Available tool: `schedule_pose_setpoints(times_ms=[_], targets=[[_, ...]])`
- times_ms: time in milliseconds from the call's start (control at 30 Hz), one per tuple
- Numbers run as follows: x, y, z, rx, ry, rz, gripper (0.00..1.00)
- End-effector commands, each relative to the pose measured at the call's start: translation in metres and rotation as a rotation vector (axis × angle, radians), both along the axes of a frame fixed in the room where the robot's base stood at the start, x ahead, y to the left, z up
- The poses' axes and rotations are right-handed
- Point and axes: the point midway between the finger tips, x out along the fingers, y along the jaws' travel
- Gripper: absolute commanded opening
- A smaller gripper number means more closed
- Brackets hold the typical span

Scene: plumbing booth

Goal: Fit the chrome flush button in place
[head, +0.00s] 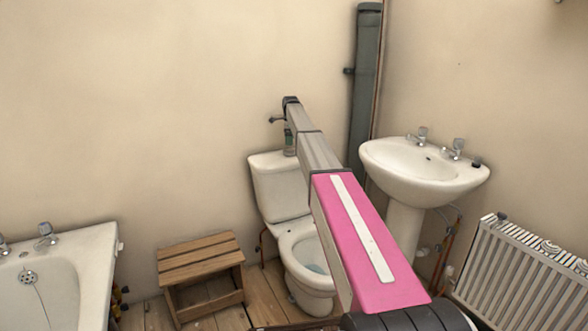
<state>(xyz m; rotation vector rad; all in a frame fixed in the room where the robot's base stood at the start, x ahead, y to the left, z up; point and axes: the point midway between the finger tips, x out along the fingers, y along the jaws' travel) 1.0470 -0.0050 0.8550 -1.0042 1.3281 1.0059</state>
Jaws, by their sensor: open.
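My arm reaches across the middle of the head view towards the white toilet. My gripper (289,151) is small in this view and partly behind the arm. It points down, open, at the top of the cistern (279,183), near the right part of its lid. I cannot tell whether it touches the lid. I cannot make out the chrome flush button or its hole in the lid. The arm covers the right side of the cistern and part of the toilet bowl (299,243).
A white basin (400,160) on a pedestal stands right of the toilet, with a small dark object (477,163) on its rim. A radiator (500,285) is at lower right. A wooden stool (200,262) and a bath (75,262) are left. A grey pipe (365,90) runs up the wall.

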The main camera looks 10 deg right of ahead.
Motion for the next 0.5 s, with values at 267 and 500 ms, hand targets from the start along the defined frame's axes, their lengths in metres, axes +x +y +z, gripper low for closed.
schedule_pose_setpoints(times_ms=[267,500], targets=[[-0.039,0.000,0.009,0.000,-0.001,0.135,1.00],[-0.080,0.001,0.005,0.000,-0.001,0.296,1.00]])
